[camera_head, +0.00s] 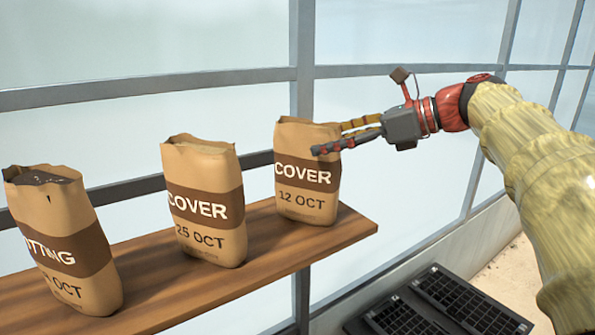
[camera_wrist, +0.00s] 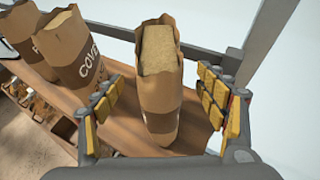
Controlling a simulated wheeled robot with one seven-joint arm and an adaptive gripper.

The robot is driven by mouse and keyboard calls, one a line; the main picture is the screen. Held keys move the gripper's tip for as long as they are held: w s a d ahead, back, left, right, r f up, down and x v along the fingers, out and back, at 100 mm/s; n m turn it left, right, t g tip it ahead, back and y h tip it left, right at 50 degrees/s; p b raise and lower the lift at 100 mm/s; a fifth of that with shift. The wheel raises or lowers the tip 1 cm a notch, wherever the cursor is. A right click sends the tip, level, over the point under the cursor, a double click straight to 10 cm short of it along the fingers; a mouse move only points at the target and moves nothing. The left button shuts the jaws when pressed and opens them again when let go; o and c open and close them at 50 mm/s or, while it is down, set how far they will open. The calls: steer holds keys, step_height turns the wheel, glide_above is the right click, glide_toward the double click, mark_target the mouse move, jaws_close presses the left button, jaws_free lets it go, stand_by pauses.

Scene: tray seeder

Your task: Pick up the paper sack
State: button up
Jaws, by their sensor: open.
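Three brown paper sacks with dark bands stand upright on a wooden shelf. The right sack (camera_head: 305,190) reads "COVER 12 OCT", the middle sack (camera_head: 206,215) "COVER 25 OCT", and the left sack (camera_head: 66,255) has a partly cut-off label ending in "OTTING". My gripper (camera_head: 329,138) is open at the upper right of the right sack, one finger overlapping its front. In the wrist view, this open-topped sack (camera_wrist: 160,85), with tan contents, appears between my spread fingers (camera_wrist: 160,82), with visible gaps on both sides. I cannot tell whether a finger touches it.
The wooden shelf (camera_head: 265,257) ends just right of the right sack. A grey rail (camera_head: 150,92) and window frames run behind it. Black trays (camera_head: 440,305) lie lower right. In the wrist view, another sack (camera_wrist: 72,55) stands left of my left finger.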

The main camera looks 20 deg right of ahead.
mark_target(307, 146)
steer(key=shift+p+x, duration=0.55)
steer(key=shift+x, duration=2.45)
steer(key=shift+c, duration=1)
jaws_close()
steer(key=shift+s+r, duration=0.1)
steer(key=shift+r, duration=0.05)
